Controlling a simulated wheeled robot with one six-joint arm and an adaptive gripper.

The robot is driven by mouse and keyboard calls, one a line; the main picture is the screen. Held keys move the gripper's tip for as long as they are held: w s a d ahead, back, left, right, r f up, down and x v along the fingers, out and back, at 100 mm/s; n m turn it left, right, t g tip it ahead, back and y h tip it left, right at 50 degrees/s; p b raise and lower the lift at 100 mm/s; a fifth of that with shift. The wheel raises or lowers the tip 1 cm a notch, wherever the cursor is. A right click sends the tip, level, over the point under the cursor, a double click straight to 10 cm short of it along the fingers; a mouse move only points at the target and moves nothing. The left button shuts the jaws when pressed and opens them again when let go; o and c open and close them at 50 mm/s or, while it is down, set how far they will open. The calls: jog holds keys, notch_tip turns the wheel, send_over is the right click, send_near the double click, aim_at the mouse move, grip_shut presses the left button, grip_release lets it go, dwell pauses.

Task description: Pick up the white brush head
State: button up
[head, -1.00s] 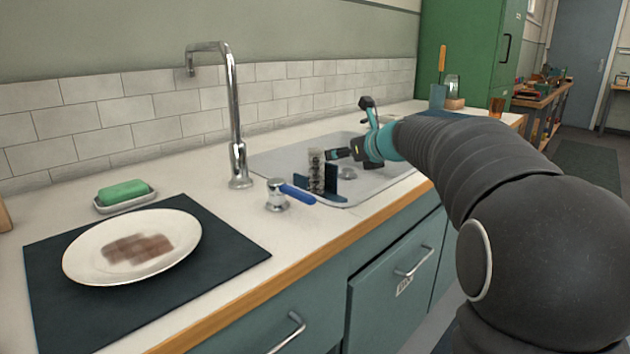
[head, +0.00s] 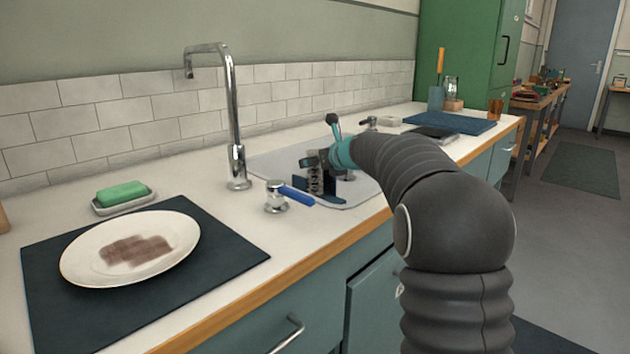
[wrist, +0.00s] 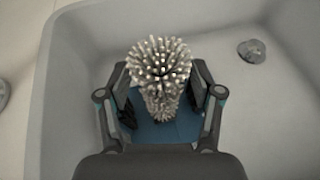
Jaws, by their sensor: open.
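The white brush head (wrist: 160,65) has pale bristle tufts all over. In the wrist view it stands between the two open fingers of my gripper (wrist: 160,100), with a visible gap on each side. It stands over a dark blue base (wrist: 178,131) in the sink. In the head view the brush head (head: 315,178) shows as a small speckled upright shape, partly covered by my gripper (head: 322,168). The blue holder (head: 289,186) is beside it. I cannot tell whether the fingers touch the brush head.
The pale sink (head: 352,193) surrounds the brush head, with a drain (wrist: 252,50) to the right in the wrist view. A plate (head: 90,240) lies on a dark mat (head: 215,262).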

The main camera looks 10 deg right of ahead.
jog(key=shift+w+a+f, duration=0.15)
jog(key=shift+w, duration=0.25)
grip_shut()
